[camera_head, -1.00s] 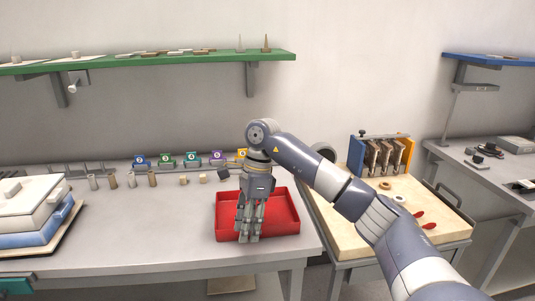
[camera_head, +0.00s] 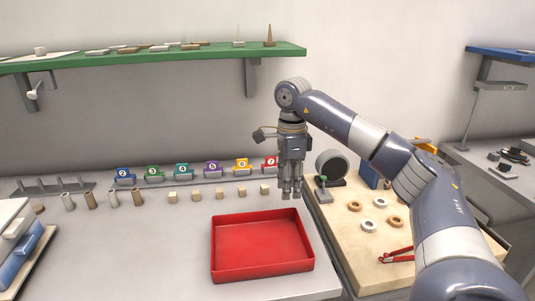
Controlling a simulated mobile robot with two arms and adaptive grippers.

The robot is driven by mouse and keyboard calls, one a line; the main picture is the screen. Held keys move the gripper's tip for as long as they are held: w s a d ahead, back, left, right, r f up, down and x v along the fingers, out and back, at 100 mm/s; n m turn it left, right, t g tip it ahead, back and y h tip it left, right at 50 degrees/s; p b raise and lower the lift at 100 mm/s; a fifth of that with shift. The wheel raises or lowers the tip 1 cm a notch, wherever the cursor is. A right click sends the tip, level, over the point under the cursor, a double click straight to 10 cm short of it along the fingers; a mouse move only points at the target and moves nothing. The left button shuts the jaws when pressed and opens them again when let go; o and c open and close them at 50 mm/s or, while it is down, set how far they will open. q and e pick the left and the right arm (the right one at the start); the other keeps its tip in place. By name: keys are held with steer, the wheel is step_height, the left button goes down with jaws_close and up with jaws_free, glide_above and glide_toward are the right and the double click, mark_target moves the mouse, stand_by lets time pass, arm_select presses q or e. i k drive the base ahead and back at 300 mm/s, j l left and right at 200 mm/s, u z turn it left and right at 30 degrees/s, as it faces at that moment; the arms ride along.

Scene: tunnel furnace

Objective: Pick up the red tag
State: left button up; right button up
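The red tag (camera_head: 269,164), marked 7, stands at the right end of a row of coloured number tags along the back of the grey bench. Its right part is hidden behind my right gripper. My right gripper (camera_head: 291,196) points down just right of the red tag and nearer to me, above the bench's right side. Its fingers hang close together with nothing visible between them; whether they are open or shut cannot be told. My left gripper is out of view.
A row of small beige blocks (camera_head: 220,194) lies in front of the tags. An empty red tray (camera_head: 262,250) sits at the bench front. A green shelf (camera_head: 150,57) hangs above. A wooden-topped table (camera_head: 345,228) with rings and red-handled tongs adjoins at right.

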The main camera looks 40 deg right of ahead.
mark_target(270, 162)
steer(key=i+l, duration=0.65)
steer(key=i, duration=0.15)
